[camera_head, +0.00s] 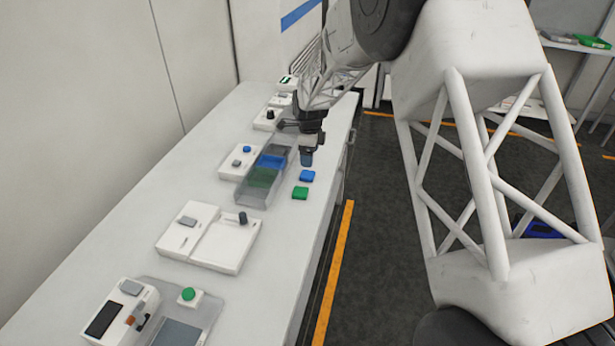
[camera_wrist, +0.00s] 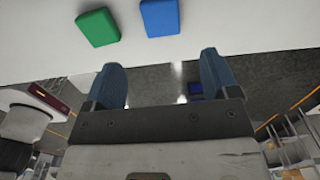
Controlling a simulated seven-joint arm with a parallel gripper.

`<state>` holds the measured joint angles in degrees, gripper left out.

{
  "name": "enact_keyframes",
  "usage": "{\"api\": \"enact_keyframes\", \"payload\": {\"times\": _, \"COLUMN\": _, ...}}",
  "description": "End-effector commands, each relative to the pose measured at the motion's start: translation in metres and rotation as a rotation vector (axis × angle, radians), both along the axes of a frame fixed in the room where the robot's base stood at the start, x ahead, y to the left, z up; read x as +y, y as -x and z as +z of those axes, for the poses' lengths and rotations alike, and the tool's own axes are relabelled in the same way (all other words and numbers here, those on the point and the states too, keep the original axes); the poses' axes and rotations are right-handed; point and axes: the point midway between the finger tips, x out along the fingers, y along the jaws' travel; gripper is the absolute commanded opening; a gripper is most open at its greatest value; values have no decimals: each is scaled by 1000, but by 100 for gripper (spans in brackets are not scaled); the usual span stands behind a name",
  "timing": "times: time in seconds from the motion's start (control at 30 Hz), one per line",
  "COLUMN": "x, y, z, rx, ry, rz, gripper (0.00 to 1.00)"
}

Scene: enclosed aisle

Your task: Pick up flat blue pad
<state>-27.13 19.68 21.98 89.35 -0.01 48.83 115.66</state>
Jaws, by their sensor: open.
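The flat blue pad (camera_head: 307,175) lies on the white counter (camera_head: 270,235) near its right edge. In the wrist view the blue pad (camera_wrist: 160,17) is at the top, beyond my fingertips. A green pad (camera_head: 300,193) lies close beside it; it also shows in the wrist view (camera_wrist: 98,27). My gripper (camera_head: 307,158) is over the counter just behind the blue pad in the head view. In the wrist view my gripper (camera_wrist: 161,72) has its two blue fingers wide apart with nothing between them.
A divided tray (camera_head: 243,192) with blue and green compartments stands left of the pads. White boxes with knobs and buttons (camera_head: 208,236) line the counter. The counter's right edge is close to the pads. A shelf with a green item (camera_head: 592,41) stands at the far right.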

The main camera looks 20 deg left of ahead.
Motion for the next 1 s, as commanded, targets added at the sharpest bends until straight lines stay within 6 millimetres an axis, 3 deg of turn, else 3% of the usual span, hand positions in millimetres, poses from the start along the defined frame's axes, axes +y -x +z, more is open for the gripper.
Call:
{"api": "enact_keyframes", "payload": {"times": 0.47, "x": 6, "y": -2, "z": -7, "rx": 2, "ry": 1, "rz": -16, "gripper": 81}}
{"api": "enact_keyframes", "payload": {"times": 0.8, "x": 6, "y": -2, "z": -31, "rx": 4, "ry": 2, "rz": -16, "gripper": 81}}
{"api": "enact_keyframes", "payload": {"times": 1.0, "x": 6, "y": -2, "z": -33, "rx": 3, "ry": 1, "rz": -16, "gripper": 81}}
